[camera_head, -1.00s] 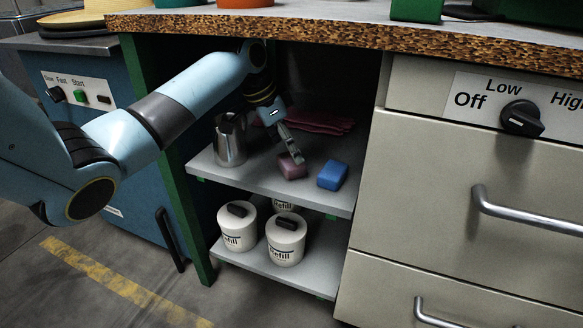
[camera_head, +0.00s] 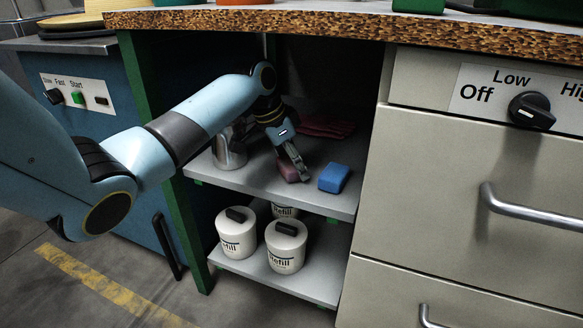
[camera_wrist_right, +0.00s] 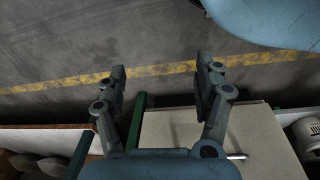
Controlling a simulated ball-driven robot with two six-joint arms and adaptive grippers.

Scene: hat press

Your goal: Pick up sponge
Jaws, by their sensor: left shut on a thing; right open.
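A pink sponge (camera_head: 287,171) lies on the upper shelf (camera_head: 262,187) under the counter, partly hidden by my left gripper (camera_head: 302,177). My left gripper reaches in from the left, tilted down, with its fingers shut on the pink sponge. The sponge appears at shelf level; I cannot tell whether it is lifted. A blue sponge (camera_head: 334,177) lies just to the right, apart from the gripper. My right gripper (camera_wrist_right: 163,85) is open and empty in the right wrist view, above the floor and furniture.
A metal jug (camera_head: 229,150) stands left on the same shelf, close behind my left arm. Red folded cloth (camera_head: 328,127) lies at the back. White refill jars (camera_head: 286,247) stand on the lower shelf (camera_head: 310,282). A drawer cabinet (camera_head: 440,190) bounds the right side.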

